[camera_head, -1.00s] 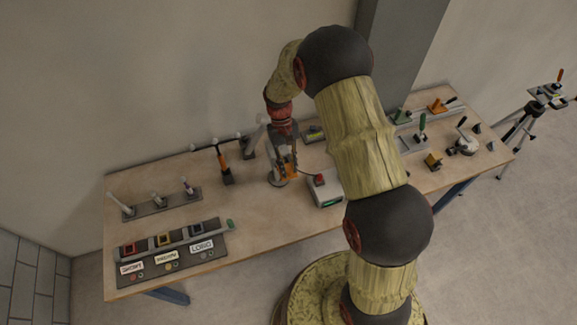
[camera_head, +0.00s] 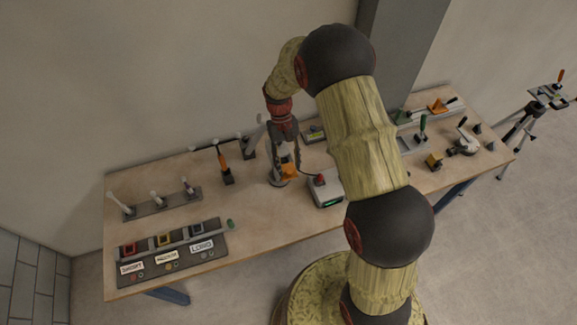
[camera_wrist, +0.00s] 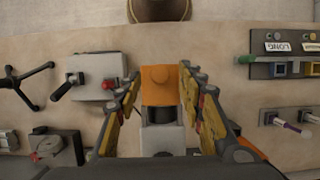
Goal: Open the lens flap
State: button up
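A small upright device with a white and grey body (camera_head: 277,180) stands near the middle of the bench. An orange flap-like part (camera_head: 289,172) is on it; I take this for the lens flap. In the wrist view the orange part (camera_wrist: 160,84) lies between my fingers, above the device's pale grey body (camera_wrist: 162,138). My gripper (camera_head: 285,157) points down over the device. It also shows in the wrist view (camera_wrist: 159,82), its two fingers spread on either side of the orange part. Narrow gaps seem to show; contact is hard to tell.
A grey box with a red button (camera_head: 321,182) stands close to the right of the device. An orange-handled lever (camera_head: 226,167) and a labelled tray (camera_head: 172,259) are to the left. The bench front (camera_head: 272,225) is clear.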

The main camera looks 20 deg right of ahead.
jog(key=v, duration=1)
jog(key=shift+r, duration=0.35)
jog(key=shift+w, duration=0.25)
jog(key=s+r+t+b, duration=0.1)
jog(key=s+t+b, duration=0.8)
jog(key=s+b, duration=1.2)
jog(key=s, duration=0.5)
jog(key=shift+r+t, duration=0.15)
jog(key=shift+t, duration=0.15)
jog(key=shift+s+d, duration=0.1)
